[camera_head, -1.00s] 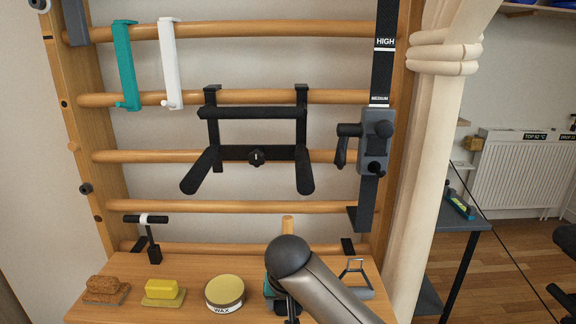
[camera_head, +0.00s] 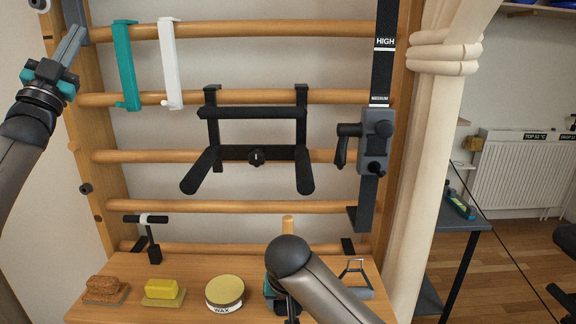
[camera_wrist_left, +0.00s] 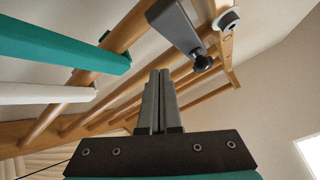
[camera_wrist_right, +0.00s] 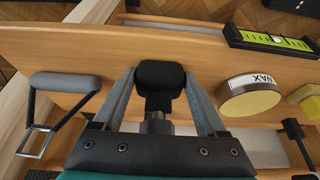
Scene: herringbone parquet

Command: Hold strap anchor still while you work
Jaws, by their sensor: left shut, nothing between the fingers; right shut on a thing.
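A grey bracket (camera_head: 74,22) sits at the top left of the wooden wall bars. In the left wrist view a grey bracket with a black knob (camera_wrist_left: 203,63) shows just beyond the fingers; I cannot tell whether it is the strap anchor. My left gripper (camera_head: 77,36) is shut and empty beside the left upright; its fingers also show in the left wrist view (camera_wrist_left: 158,75). My right gripper (camera_wrist_right: 158,85) is shut on a black block on a short stem (camera_wrist_right: 160,73) above the wooden bench. In the head view my arm mostly hides that gripper.
A black strap (camera_head: 383,55) marked HIGH and MEDIUM hangs at the right with a grey clamp (camera_head: 375,140). A black bar frame (camera_head: 252,113) hangs mid-rack. Teal (camera_head: 124,65) and white (camera_head: 171,65) hooks hang upper left. A wax tin (camera_head: 225,290) and yellow block (camera_head: 163,290) are on the bench.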

